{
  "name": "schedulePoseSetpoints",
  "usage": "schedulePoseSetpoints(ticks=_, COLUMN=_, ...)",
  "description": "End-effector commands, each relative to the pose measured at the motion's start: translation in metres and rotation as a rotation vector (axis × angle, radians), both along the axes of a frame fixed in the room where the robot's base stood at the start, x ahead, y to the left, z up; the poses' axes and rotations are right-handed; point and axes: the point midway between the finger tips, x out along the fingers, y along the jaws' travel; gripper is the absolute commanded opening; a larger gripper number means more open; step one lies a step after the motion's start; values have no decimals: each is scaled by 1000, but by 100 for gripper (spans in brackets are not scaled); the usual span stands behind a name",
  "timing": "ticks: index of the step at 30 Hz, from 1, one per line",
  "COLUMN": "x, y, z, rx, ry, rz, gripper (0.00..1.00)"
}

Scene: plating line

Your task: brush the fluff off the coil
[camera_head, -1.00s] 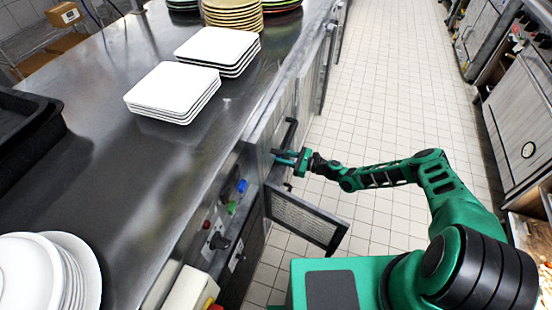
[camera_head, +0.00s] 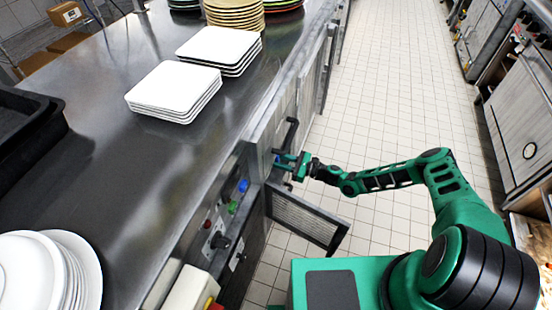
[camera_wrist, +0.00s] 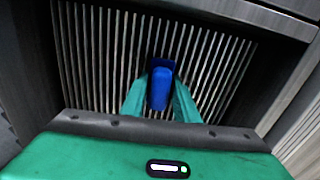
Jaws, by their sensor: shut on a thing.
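The coil (camera_wrist: 95,60) fills the wrist view as a row of pale grey, upright fins with dark gaps, set in a dark recess. My gripper (camera_wrist: 160,95) is shut on a blue brush (camera_wrist: 159,88) and holds it in front of the middle fins. The brush's far end is over the fins; whether its bristles touch them I cannot tell. I cannot make out separate fluff on the fins. In the head view my gripper (camera_head: 290,163) reaches into the opening in the counter's front, and the coil is hidden there.
A slatted door (camera_head: 305,219) stands open below my gripper. A black handle (camera_head: 290,134) is just above it. Square white plates (camera_head: 175,90) and round plates (camera_head: 70,270) stand on the steel counter (camera_head: 110,190). The tiled floor (camera_head: 385,110) is clear.

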Motion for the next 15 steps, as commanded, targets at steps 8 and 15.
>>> schedulePoseSetpoints(ticks=8, x=-21, y=10, z=0, rx=3, ry=3, rz=5, gripper=7)
schedulePoseSetpoints(ticks=15, x=-30, y=13, z=0, rx=3, ry=2, rz=6, gripper=7)
